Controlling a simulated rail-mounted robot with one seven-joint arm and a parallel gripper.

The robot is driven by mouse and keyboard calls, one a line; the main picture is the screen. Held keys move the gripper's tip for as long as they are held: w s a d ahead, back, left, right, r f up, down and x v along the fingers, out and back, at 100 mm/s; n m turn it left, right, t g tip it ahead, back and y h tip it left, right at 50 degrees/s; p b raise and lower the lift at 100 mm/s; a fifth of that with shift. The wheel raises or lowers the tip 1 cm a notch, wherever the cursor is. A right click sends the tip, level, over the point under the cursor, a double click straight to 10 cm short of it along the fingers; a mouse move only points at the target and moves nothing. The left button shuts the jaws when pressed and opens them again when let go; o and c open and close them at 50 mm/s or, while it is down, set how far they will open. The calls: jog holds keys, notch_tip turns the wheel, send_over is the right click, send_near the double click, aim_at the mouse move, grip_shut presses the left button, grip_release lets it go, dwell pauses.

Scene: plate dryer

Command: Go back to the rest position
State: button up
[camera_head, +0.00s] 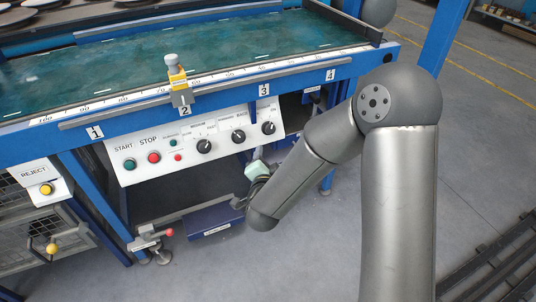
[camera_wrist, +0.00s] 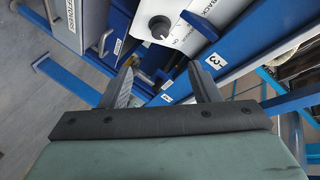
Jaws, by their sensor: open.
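My gripper (camera_wrist: 162,84) shows in the wrist view with its two dark fingers wide apart and nothing between them. In the head view my arm bends down in front of the machine, and the pale green body of my gripper (camera_head: 257,169) shows below the control panel, partly behind my forearm. I cannot make out the fingertips there. In the wrist view the white control panel (camera_wrist: 187,32) with a black knob (camera_wrist: 160,26) lies beyond the fingers, tilted in the picture. I cannot tell the exact gap to it.
The blue-framed table with a green top (camera_head: 190,50) carries a yellow-grey slider (camera_head: 178,80) on its scale. A blue pedal box (camera_head: 213,221) and a small red-knobbed clamp (camera_head: 155,243) are below. A reject box (camera_head: 36,181) is at left. Grey floor lies open at right, with dark rails (camera_head: 490,262).

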jog(key=s+d+r+n+g+y+p, duration=0.1)
jog(key=s+d+r+n+g+p, duration=0.2)
jog(key=r+p, duration=0.45)
jog(key=s+d+r+n+g+y+p, duration=0.1)
jog(key=s+d+r+n+g+p, duration=0.25)
jog(key=r+p, duration=0.45)
jog(key=s+d+r+n+g+h+p, duration=0.1)
jog(key=s+d+r+g+p, duration=0.3)
jog(key=s+r, duration=0.4)
jog(key=s+d+r+n+g+h+p, duration=0.1)
jog(key=s+d+r+n+g+p, duration=0.1)
jog(key=s+d+r+g+p, duration=0.2)
jog(key=s+d+r+p, duration=0.3)
jog(key=s+d+r, duration=0.1)
jog(key=s, duration=0.4)
jog(key=shift+d+r+h, duration=0.3)
jog(key=shift+d+r, duration=0.1)
jog(key=shift+d, duration=0.1)
jog(key=shift+n+g, duration=0.25)
